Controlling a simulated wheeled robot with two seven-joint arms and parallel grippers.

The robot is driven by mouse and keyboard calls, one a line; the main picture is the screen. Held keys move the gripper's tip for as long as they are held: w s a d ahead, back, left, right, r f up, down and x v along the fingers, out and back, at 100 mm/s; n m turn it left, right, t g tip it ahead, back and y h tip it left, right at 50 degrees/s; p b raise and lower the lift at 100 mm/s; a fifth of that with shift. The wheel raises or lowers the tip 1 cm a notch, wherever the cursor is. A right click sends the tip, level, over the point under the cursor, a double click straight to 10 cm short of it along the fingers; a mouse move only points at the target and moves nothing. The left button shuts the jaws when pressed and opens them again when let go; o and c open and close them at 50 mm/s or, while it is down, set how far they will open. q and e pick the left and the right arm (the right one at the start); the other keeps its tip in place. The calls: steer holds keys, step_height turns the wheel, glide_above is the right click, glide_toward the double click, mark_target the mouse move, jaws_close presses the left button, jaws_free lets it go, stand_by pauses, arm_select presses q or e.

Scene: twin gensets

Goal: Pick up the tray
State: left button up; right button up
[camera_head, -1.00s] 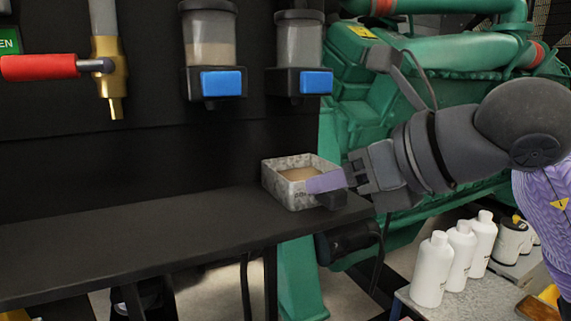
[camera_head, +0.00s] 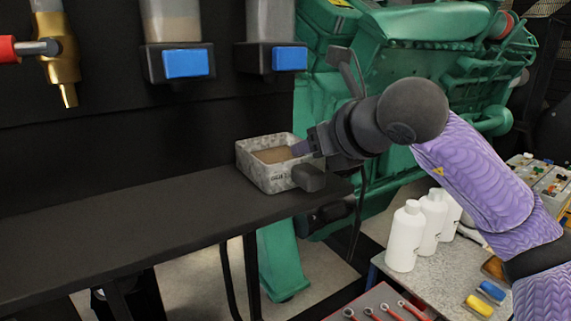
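The tray (camera_head: 262,178) is a small square box with speckled grey walls and a flat brown filling. It sits upright on the right end of a dark shelf. My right gripper (camera_head: 304,164) is at the tray's right side. Its purple-grey finger reaches over the right rim, and its dark finger is lower, outside the wall near the front right corner. The fingers stand apart with the wall seeming to lie between them; whether they touch it is unclear. My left gripper is not in view.
The dark shelf (camera_head: 130,225) is bare left of the tray. Two dispensers with blue fronts (camera_head: 186,63) hang above, beside a brass tap (camera_head: 60,60). A green engine (camera_head: 420,70) stands behind my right arm. White bottles (camera_head: 405,238) and a red tool board (camera_head: 370,303) are lower right.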

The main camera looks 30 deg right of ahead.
steer(key=shift+w, duration=0.1)
jaws_close()
stand_by(1.1)
